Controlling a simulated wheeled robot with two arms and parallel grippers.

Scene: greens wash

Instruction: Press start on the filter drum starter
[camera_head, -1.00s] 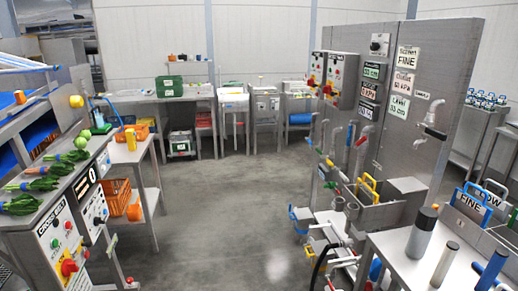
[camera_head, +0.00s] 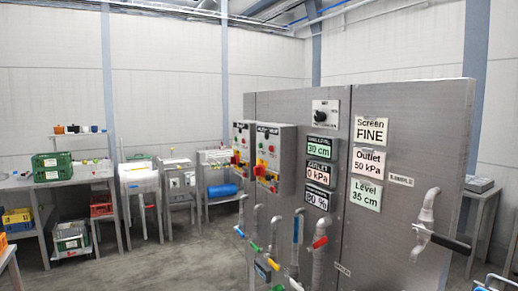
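Two grey starter boxes hang on the left part of the large steel panel (camera_head: 405,110). The nearer starter box (camera_head: 283,145) and the farther starter box (camera_head: 238,128) each carry small coloured buttons and a red-and-yellow rotary handle. Their labels are too small to read, so I cannot tell which one is the filter drum starter. Neither of my grippers is in view.
The panel shows screen FINE, outlet 50 kPa and level 35 cm cards (camera_head: 367,163), plus displays (camera_head: 319,173). Pipes with coloured valve handles (camera_head: 319,243) stand below. A sample spout (camera_head: 428,213) juts out at right. Benches with crates (camera_head: 46,169) line the left. Open floor lies at lower left.

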